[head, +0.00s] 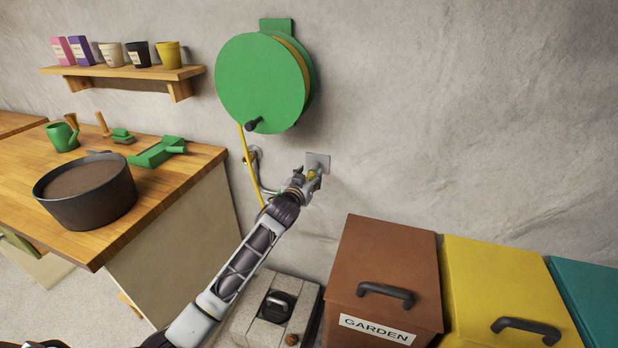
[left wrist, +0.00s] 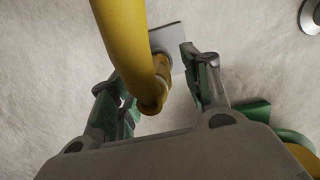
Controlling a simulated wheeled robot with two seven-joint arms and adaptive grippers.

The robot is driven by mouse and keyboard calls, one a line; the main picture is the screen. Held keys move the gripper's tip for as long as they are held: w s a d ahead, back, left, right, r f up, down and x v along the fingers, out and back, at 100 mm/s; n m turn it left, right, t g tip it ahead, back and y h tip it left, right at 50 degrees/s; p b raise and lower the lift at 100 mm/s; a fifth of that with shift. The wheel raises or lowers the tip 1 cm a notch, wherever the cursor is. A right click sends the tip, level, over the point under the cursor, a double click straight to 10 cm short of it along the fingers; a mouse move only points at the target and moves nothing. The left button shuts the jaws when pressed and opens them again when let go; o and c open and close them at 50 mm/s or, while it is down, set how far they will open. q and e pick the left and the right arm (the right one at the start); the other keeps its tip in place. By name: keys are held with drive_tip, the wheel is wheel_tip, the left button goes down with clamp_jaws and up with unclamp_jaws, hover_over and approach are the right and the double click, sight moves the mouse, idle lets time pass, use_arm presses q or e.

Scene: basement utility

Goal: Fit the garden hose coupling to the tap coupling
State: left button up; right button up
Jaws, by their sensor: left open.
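The tap (head: 312,174) sticks out from a grey square wall plate (head: 325,160). In the left wrist view the brass tap part (left wrist: 161,66) shows in front of the plate. The yellow garden hose (head: 247,165) hangs from the reel and runs down behind my left arm. A thick yellow length of hose (left wrist: 127,35) comes in from the top of the left wrist view and ends between the fingers, overlapping the tap. I cannot tell whether the couplings are joined. My left gripper (left wrist: 158,100) is open, its green-padded fingers on either side of the hose end, apart from it. My right gripper is out of view.
A green hose reel (head: 262,83) hangs above left of the tap. A wooden counter (head: 190,165) with a dark tub (head: 88,192) stands at left. Brown (head: 383,270), yellow (head: 505,290) and teal (head: 590,295) bins stand below right. The wall at right is clear.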

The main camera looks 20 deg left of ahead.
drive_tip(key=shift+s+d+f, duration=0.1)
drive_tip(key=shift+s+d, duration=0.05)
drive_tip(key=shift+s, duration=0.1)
use_arm(q)
drive_tip(key=shift+c, duration=1.1)
drive_tip(key=c, duration=0.5)
clamp_jaws()
drive_tip(key=shift+s, duration=0.4)
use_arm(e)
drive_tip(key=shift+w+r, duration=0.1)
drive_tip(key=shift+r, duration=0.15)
use_arm(q)
drive_tip(key=shift+s+a+p, duration=0.1)
drive_tip(key=shift+s+p, duration=1)
drive_tip(key=shift+s, duration=0.9)
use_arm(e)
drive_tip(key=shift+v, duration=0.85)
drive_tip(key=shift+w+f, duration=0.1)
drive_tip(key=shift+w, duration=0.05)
